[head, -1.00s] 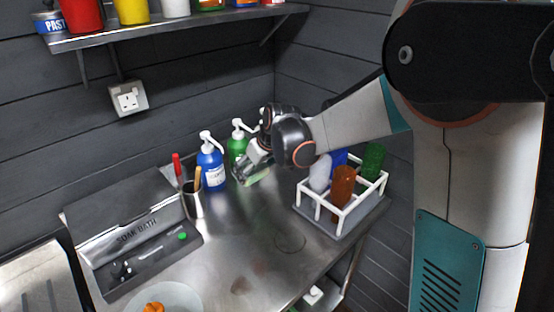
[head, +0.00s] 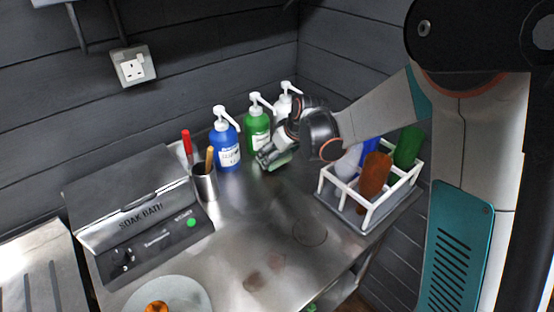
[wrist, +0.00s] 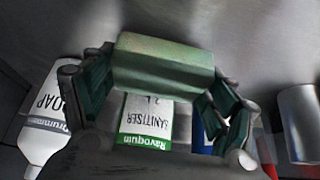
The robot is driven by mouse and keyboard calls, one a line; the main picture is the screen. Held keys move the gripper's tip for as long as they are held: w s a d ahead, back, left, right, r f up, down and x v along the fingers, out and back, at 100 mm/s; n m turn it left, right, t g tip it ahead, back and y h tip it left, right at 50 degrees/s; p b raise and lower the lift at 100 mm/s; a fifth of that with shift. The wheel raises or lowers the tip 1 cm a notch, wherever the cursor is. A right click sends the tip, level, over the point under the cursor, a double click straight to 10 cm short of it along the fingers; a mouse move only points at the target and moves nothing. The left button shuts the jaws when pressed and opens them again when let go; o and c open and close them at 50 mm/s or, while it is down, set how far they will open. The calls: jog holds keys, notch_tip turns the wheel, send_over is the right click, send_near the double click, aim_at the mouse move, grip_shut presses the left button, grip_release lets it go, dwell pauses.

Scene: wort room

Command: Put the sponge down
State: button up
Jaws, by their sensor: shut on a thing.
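The sponge is a pale green block (wrist: 165,62), held crosswise between the fingers of my gripper (wrist: 160,78) in the wrist view. The jaws are shut on it. In the head view my gripper (head: 270,157) is low over the steel worktop, in front of the green pump bottle (head: 257,130). The sponge (head: 280,162) shows there only as a small green edge, partly hidden by the fingers. I cannot tell whether it touches the worktop (head: 250,215).
A blue pump bottle (head: 226,148) and a white one (head: 286,100) flank the green one. Left are a metal cup (head: 204,184) with tools and the soak bath (head: 140,215). A white rack (head: 345,205) of coloured bottles stands right. The worktop's middle is clear.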

jog(key=shift+f, duration=0.7)
jog(key=shift+f, duration=0.1)
jog(key=o, duration=1.2)
jog(key=shift+r, duration=0.25)
jog(key=p+v, duration=0.2)
jog(key=v, duration=0.5)
jog(key=shift+p, duration=0.35)
jog(key=shift+s+r, duration=0.1)
jog(key=shift+s, duration=0.05)
